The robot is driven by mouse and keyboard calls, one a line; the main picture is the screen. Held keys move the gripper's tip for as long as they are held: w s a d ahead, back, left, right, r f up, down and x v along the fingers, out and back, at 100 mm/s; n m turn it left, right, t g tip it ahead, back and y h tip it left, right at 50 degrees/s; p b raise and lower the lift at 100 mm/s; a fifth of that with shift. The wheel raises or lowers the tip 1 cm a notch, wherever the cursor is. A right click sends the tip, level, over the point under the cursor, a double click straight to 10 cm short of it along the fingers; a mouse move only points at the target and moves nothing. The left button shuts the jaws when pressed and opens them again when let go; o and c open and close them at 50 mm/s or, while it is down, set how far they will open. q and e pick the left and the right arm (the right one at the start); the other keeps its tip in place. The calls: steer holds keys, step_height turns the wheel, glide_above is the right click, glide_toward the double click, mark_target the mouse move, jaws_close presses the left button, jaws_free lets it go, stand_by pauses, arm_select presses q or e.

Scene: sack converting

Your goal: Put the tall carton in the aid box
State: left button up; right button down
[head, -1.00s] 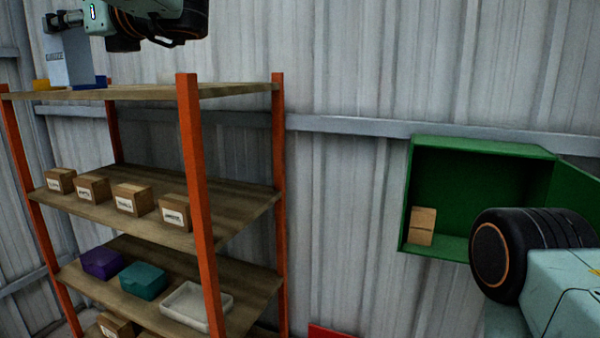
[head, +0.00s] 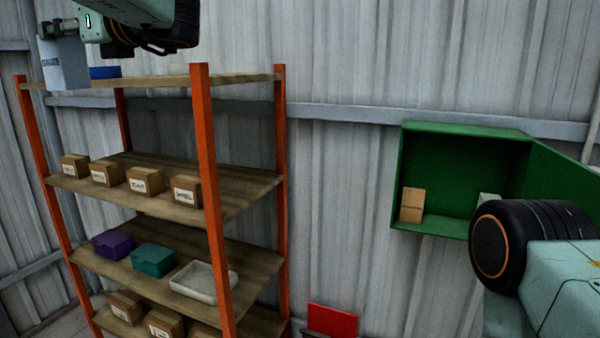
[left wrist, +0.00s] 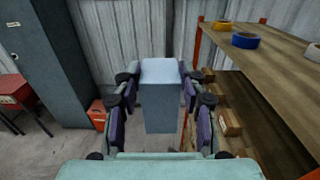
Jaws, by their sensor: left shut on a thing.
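The tall carton (head: 66,62), a plain pale blue-grey box, is upright at the top left of the head view, by the left end of the upper shelf. My left gripper (head: 62,26) is shut on its upper part. In the left wrist view the carton (left wrist: 160,100) sits between both fingers, off the shelf boards. The aid box (head: 465,130) is the green wall box at right, its door swung open to the right. Inside stand a tan carton (head: 411,205) at left and a pale item (head: 488,198), partly hidden by my right arm. My right gripper is out of view.
An orange-post shelf rack (head: 205,180) stands between the carton and the aid box, holding small brown boxes, purple and teal cases and a white tray (head: 200,282). Blue tape (left wrist: 245,40) lies on the top board. A grey cabinet (left wrist: 55,60) stands left in the wrist view.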

arm_select(q)
steer(key=w+a+f+m+t+h+b, duration=0.1)
steer(key=w+a+f+b, duration=0.1)
steer(key=f, duration=0.5)
steer(key=w+a+f+t+b, duration=0.1)
steer(key=w+f+b, duration=0.1)
steer(key=f, duration=0.5)
steer(key=w+a+f+m+t+h+b, duration=0.1)
steer(key=w+a+f+b, duration=0.15)
steer(key=f, duration=0.55)
steer(key=d+f+m+t+h+b, duration=0.3)
steer(key=f, duration=0.8)
steer(key=d+f+m+t+h+b, duration=0.3)
steer(key=f, duration=0.8)
steer(key=s+d+f+m+t+h+b, duration=0.1)
steer(key=s+d+f+m+h+b, duration=0.25)
steer(key=f, duration=0.55)
steer(key=s+d+f+m+t+h+b, duration=0.1)
steer(key=s+d+f+m+h, duration=0.2)
steer(key=s+d+f+h, duration=0.5)
steer(key=s+d+f+m+g+h+b, duration=0.1)
steer(key=s+d+f+m+h+b, duration=0.4)
steer(key=s+f, duration=0.5)
steer(key=shift+s+d+g+h, duration=0.3)
steer(key=shift+s+d+h, duration=0.15)
steer(key=shift+d+h, duration=0.15)
